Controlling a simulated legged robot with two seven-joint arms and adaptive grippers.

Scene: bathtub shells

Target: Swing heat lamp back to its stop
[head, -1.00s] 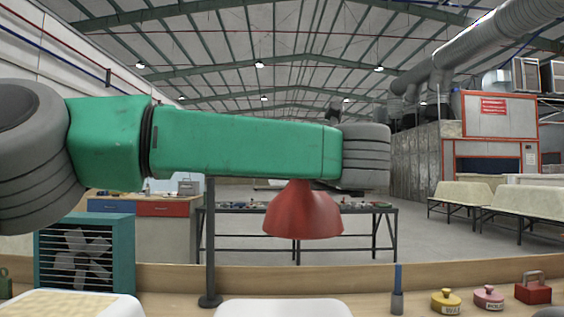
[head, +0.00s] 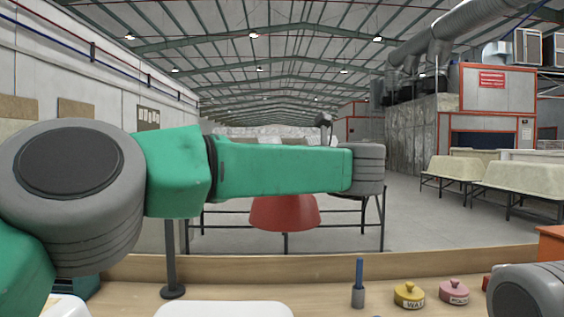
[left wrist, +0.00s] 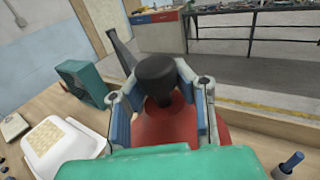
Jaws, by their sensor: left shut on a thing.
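The red heat lamp shade (head: 284,213) hangs above the bench, partly behind my left arm in the head view. Its dark post (head: 171,262) stands on a round base to the left. In the left wrist view, my left gripper (left wrist: 160,92) is shut around the black knob (left wrist: 158,75) on top of the red shade (left wrist: 160,128). The lamp's arm is mostly hidden. My left arm hides the gripper's hold in the head view. A grey part of my right arm shows at the lower right; the right gripper is out of view.
A white shell (head: 225,309) lies at the bench's front. A blue-handled tool in a grey holder (head: 358,297), a yellow pot (head: 409,295) and a pink pot (head: 454,291) stand to the right. A teal fan (left wrist: 85,82) is at the left.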

